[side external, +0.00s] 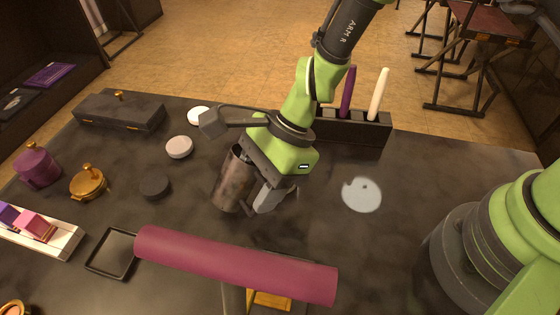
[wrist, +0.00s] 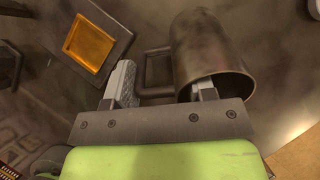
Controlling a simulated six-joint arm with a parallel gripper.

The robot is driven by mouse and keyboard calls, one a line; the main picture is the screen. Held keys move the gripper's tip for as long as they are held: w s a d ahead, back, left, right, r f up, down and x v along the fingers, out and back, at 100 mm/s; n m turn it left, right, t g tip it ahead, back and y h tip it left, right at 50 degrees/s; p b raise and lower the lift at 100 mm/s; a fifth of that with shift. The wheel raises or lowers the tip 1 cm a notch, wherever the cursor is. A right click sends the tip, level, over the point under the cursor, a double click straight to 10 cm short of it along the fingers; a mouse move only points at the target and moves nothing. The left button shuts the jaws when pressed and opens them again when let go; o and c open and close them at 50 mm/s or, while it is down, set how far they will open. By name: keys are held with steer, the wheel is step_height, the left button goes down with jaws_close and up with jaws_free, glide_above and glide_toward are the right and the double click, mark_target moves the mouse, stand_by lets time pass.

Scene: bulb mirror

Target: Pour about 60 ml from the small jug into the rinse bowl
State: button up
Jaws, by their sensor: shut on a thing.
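The small jug, a dark, brownish metal cylinder (side external: 230,184), stands near the middle of the table and looks close to upright. I cannot tell whether its base touches the table. My gripper (side external: 262,196) is at its right side, shut on it. In the wrist view the jug (wrist: 207,45) has its open mouth toward me and a squared handle on its left. One finger of the gripper (wrist: 163,88) overlaps the mouth and the other is beyond the handle. The jug's contents are hidden. I cannot clearly identify a rinse bowl.
A pale round patch (side external: 361,194) lies right of the gripper. A purple roll (side external: 235,264) lies in front, partly covering a frame with an orange square (wrist: 89,42). A holder (side external: 355,129) with two sticks stands behind. Pots, discs and a black tray (side external: 112,272) are left.

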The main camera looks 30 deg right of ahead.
steer(key=shift+a+r+h, duration=0.1)
steer(key=shift+a+h, duration=1.35)
steer(key=shift+h, duration=0.15)
steer(key=shift+a+f+h, duration=0.25)
steer(key=shift+a+h, duration=0.8)
steer(key=shift+h, duration=0.55)
steer(key=shift+r, duration=0.1)
